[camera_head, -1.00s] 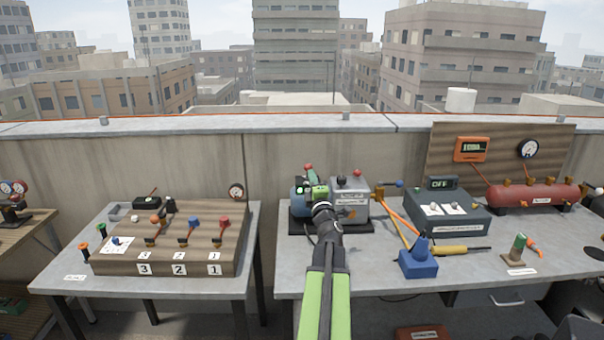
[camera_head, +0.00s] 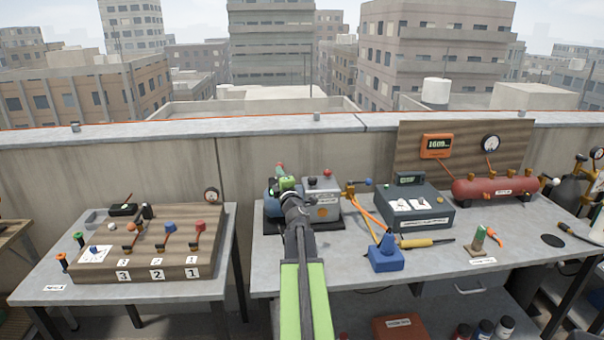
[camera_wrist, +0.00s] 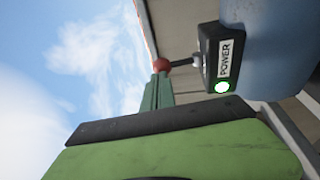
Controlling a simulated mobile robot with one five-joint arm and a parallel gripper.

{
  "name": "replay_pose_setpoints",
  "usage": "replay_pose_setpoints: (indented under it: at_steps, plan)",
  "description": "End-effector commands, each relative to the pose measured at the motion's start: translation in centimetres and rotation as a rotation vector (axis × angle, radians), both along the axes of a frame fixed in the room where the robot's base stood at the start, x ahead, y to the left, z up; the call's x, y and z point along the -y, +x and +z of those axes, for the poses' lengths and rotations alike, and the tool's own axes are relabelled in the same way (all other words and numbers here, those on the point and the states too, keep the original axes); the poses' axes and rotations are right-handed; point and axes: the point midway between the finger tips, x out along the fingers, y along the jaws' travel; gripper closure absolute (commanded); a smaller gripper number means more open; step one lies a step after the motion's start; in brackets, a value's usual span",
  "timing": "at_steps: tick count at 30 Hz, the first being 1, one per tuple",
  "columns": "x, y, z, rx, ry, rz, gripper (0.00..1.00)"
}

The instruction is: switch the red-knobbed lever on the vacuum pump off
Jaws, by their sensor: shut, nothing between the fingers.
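The vacuum pump has a blue round body (camera_head: 271,205) and a grey block (camera_head: 323,206). In the wrist view a black box marked POWER (camera_wrist: 214,57) is on the blue body, with a lit green lamp (camera_wrist: 222,87). A dark lever stem leads from this box to a red knob (camera_wrist: 162,65). My gripper (camera_wrist: 158,78) is shut and empty, its green fingertips right at the knob; I cannot tell whether they touch. In the head view my gripper (camera_head: 281,173) is over the blue body, and my wrist hides part of the pump.
The grey block carries another red knob (camera_head: 327,173) and a black knob (camera_head: 313,181). Orange hoses (camera_head: 368,213) run right to a grey control box (camera_head: 418,213). A blue tool holder (camera_head: 385,256) stands in front. A lever board (camera_head: 150,245) is on the left table.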

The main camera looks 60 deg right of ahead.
Motion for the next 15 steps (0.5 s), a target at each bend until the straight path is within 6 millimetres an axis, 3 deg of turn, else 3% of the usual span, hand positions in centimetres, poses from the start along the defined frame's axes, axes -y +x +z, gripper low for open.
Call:
replay_pose_setpoints:
  at_steps: [15]
  plan:
    - [3.3,1.2,2.0,0.001,-0.001,-0.013,1.0]
